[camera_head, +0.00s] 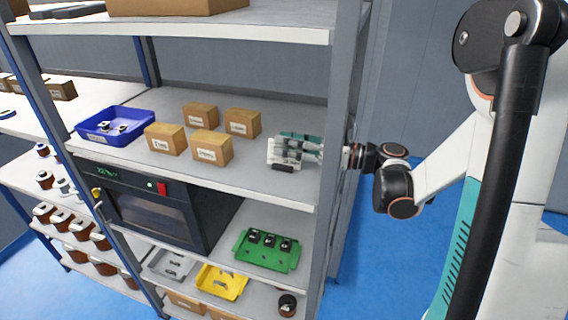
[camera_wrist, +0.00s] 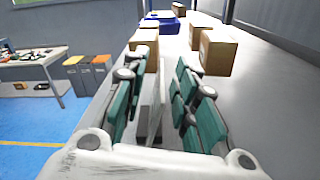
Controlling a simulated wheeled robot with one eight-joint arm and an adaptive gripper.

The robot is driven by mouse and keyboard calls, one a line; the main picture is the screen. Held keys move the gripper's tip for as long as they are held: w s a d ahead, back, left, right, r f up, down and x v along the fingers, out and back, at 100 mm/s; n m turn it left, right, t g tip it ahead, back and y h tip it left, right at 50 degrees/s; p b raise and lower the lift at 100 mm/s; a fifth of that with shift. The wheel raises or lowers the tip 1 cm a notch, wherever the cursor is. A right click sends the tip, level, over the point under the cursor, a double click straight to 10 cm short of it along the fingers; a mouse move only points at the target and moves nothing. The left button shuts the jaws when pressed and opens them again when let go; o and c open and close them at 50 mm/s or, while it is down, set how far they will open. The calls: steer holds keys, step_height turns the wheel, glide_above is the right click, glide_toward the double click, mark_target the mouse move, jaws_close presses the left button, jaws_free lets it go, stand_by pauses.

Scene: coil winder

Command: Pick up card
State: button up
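The card (camera_head: 279,150) is a thin white upright sheet on the middle shelf, right of the cardboard boxes. A small dark block (camera_head: 283,168) sits at its foot. In the wrist view the card (camera_wrist: 155,118) shows nearly edge-on between my fingers, with the dark block (camera_wrist: 146,140) low beside it. My gripper (camera_head: 298,147) reaches in from the right at the shelf's end, its teal-padded fingers close behind and around the card. In the wrist view my gripper (camera_wrist: 158,100) is open, with gaps on both sides of the card.
Cardboard boxes (camera_head: 211,148) stand left of the card, with a blue bin (camera_head: 115,126) beyond. A rack post (camera_head: 338,120) stands close to my wrist, and an upper shelf (camera_head: 180,32) is overhead. Below are a black oven-like machine (camera_head: 150,208) and a green tray (camera_head: 266,262).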

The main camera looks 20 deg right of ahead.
steer(key=shift+x, duration=1.95)
steer(key=shift+f, duration=0.15)
jaws_close()
